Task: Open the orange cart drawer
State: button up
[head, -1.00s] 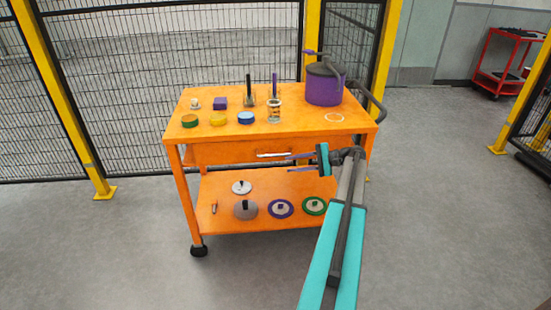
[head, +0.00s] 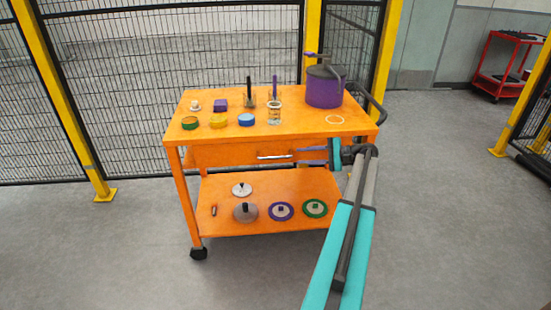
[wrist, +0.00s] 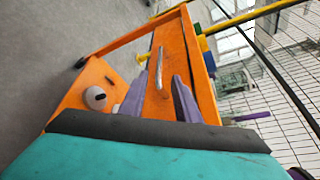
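The orange cart (head: 300,132) stands in the middle of the head view. Its orange drawer (head: 225,154) sits under the tabletop and looks shut. A silver bar handle (head: 275,156) is on the drawer front; it also shows in the wrist view (wrist: 159,68). My gripper (head: 298,156) is at the right of the handle, with its two purple fingers apart and pointing left. In the wrist view the open fingers (wrist: 158,82) are on either side of the handle's line, with the handle ahead of their tips. The fingers do not appear to touch the handle.
The cart top holds a purple pot (head: 324,92), a glass jar (head: 274,112), and several small coloured pieces. Several discs lie on the lower shelf (head: 270,185). A mesh fence (head: 170,60) stands behind. The floor in front is clear.

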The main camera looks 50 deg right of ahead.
aim_at(280, 157)
jog(key=x, duration=1.2)
jog(key=shift+w+a+f, duration=0.1)
jog(key=shift+a, duration=0.05)
jog(key=shift+c, duration=0.2)
grip_shut()
